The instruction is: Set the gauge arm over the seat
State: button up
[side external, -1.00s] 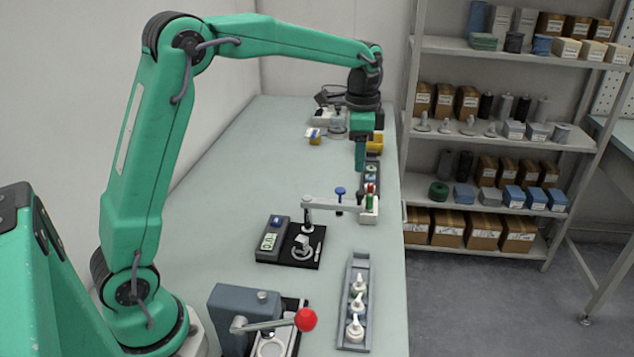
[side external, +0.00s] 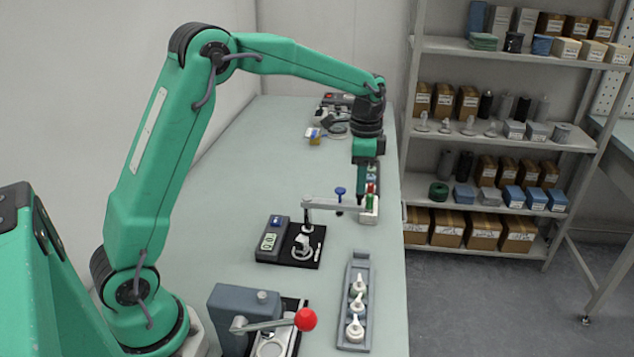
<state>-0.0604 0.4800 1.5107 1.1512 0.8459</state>
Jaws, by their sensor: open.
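The gauge arm (side external: 322,204) is a light grey bar on a post at the back of the black gauge base (side external: 301,262). It points to the right, out past the base, with a blue-topped plunger (side external: 340,192) near its outer part. The seat (side external: 303,246) is a pale ring-like holder on the base, with the arm swung clear of it. My gripper (side external: 362,205) is open. It hangs by the outer end of the gauge arm; whether the two touch I cannot tell.
A grey tray (side external: 361,258) with white caps stands in front on the right. A press (side external: 243,305) with a red-knobbed lever (side external: 306,319) is at the front. A small rack with red and green items (side external: 370,200) is behind my gripper.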

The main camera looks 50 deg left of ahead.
jog(key=shift+f, duration=1.45)
grip_shut()
